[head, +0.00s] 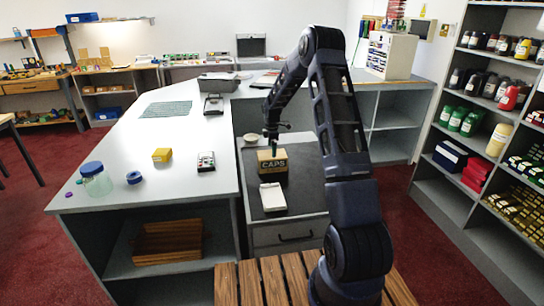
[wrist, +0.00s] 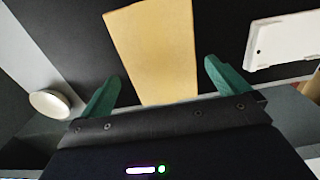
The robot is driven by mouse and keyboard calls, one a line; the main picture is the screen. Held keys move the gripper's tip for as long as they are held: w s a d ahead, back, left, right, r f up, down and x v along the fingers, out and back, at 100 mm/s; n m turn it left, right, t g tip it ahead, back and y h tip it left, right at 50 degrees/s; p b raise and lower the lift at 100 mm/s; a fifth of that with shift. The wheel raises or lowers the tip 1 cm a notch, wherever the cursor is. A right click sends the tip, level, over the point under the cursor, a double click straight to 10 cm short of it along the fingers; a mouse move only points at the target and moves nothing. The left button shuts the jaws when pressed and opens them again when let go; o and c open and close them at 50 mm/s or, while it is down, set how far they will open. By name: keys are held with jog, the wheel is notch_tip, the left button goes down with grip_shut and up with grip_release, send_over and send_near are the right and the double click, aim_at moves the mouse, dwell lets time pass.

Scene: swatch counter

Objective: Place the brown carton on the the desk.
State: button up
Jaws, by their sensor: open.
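The brown carton (head: 272,168), a tan box with a dark band lettered "CAPS", stands on the dark top of the low drawer unit (head: 300,194). In the wrist view the carton (wrist: 155,45) shows as a plain tan face between my fingers. My gripper (head: 271,142) is at the carton's top in the head view. In the wrist view my gripper (wrist: 164,78) is open, with one green finger on each side of the carton and dark gaps visible beside it. I cannot tell how far the fingers reach down. Which surface is the desk is not clear.
A white bowl (wrist: 50,103) and a white tray-like item (head: 272,197) lie near the carton. Shelves stand at right.

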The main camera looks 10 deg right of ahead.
notch_tip(320, 180, up, 2)
jog(key=shift+r, duration=0.2)
jog(key=s+d+r+m+t, duration=0.3)
jog(key=s+r+m, duration=0.5)
jog(key=s+r, duration=1.5)
jog(key=s+d+r+m, duration=0.1)
jog(key=s+r+m, duration=0.1)
jog(key=s, duration=0.7)
jog(key=s+d+r+m+t, duration=0.1)
jog(key=s+m, duration=0.3)
jog(key=s, duration=0.6)
jog(key=s+d+r+m, duration=0.2)
jog(key=s+m, duration=0.2)
jog(key=s, duration=0.6)
jog(key=shift+r+t, duration=0.3)
jog(key=shift+r, duration=0.1)
